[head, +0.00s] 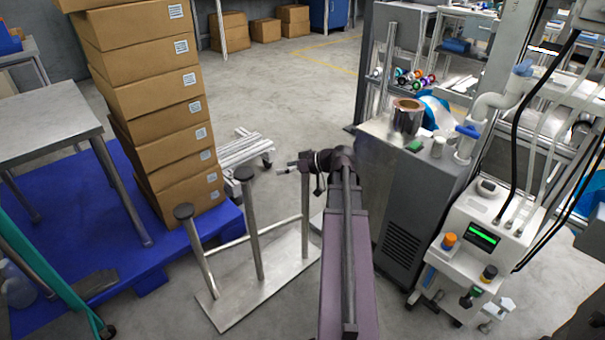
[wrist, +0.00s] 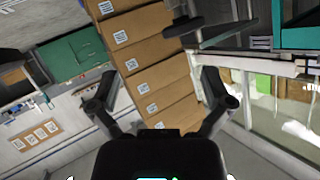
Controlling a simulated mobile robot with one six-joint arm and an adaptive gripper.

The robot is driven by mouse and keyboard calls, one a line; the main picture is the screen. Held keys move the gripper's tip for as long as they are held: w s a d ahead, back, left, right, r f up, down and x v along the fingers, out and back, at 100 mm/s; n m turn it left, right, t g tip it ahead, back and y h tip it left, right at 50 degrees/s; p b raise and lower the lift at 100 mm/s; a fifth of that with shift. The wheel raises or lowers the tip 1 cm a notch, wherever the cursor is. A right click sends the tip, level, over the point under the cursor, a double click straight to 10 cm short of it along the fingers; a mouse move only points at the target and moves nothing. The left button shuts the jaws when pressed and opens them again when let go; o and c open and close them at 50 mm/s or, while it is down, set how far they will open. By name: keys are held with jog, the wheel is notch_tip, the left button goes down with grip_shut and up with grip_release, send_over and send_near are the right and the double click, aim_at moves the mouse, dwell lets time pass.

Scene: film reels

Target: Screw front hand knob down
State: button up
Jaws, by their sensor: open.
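Dark round knobs top two upright metal posts on a flat steel base in the head view: a front-left knob (head: 184,211) and one farther back (head: 244,174). I cannot tell for sure which part is the front hand knob; the white machine also bears an orange-topped knob (head: 447,240) and a dark knob with a yellow band (head: 488,273). My gripper (head: 296,167) is near the top of a third post, pointing left; that post's top is hidden behind it. In the wrist view my gripper (wrist: 161,88) is open, with nothing visible between its fingers.
A tall stack of cardboard boxes (head: 155,85) stands on a blue pallet (head: 75,250) at left. A grey cabinet (head: 400,205) with a copper-coloured reel (head: 408,117) and the white machine (head: 480,225) stand at right.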

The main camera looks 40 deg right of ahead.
jog(key=s+d+f+t+h+b, duration=0.1)
jog(key=s+d+f+t+b, duration=0.2)
jog(key=d+b, duration=0.3)
jog(key=s+d+f+t+h+b, duration=0.2)
jog(key=s+d+b, duration=0.3)
jog(key=d, duration=0.5)
jog(key=shift+f+t+b, duration=0.4)
jog(key=shift+f+b, duration=0.15)
jog(key=shift+f, duration=0.3)
jog(key=shift+w, duration=0.1)
jog(key=shift+x, duration=6.85)
jog(key=shift+a, duration=0.1)
jog(key=c, duration=0.8)
